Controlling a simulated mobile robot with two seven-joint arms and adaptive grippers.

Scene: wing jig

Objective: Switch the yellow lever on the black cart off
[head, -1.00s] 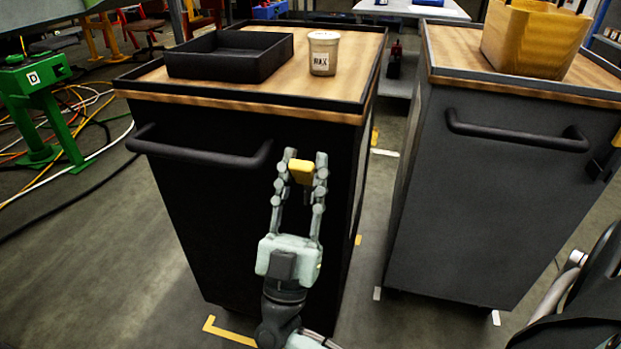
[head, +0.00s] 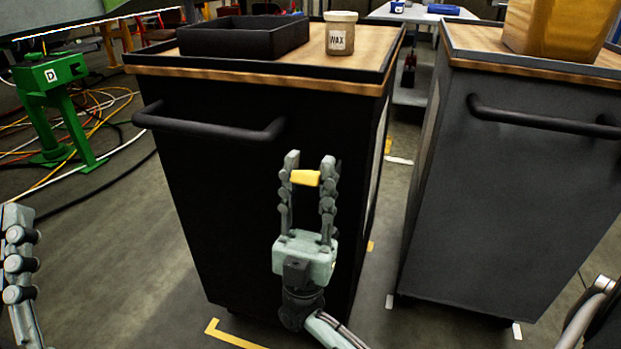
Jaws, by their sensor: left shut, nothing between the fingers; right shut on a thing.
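The black cart (head: 225,190) stands in the middle of the head view, with a handle bar across its front. The yellow lever (head: 305,178) is at the right part of the cart's front, below the handle's right end, and lies roughly level. My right gripper (head: 306,170) is in front of the cart with its fingers on either side of the lever, shut on it. The lever's mount is hidden behind the gripper. My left gripper (head: 18,240) shows only in part at the left edge, well away from the cart.
On the cart top are a black tray (head: 245,38) and a WAX jar (head: 340,33). A grey cart (head: 510,190) with a yellow bin (head: 560,28) stands to the right, across a narrow gap. A green stand (head: 55,110) and loose cables are at the left.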

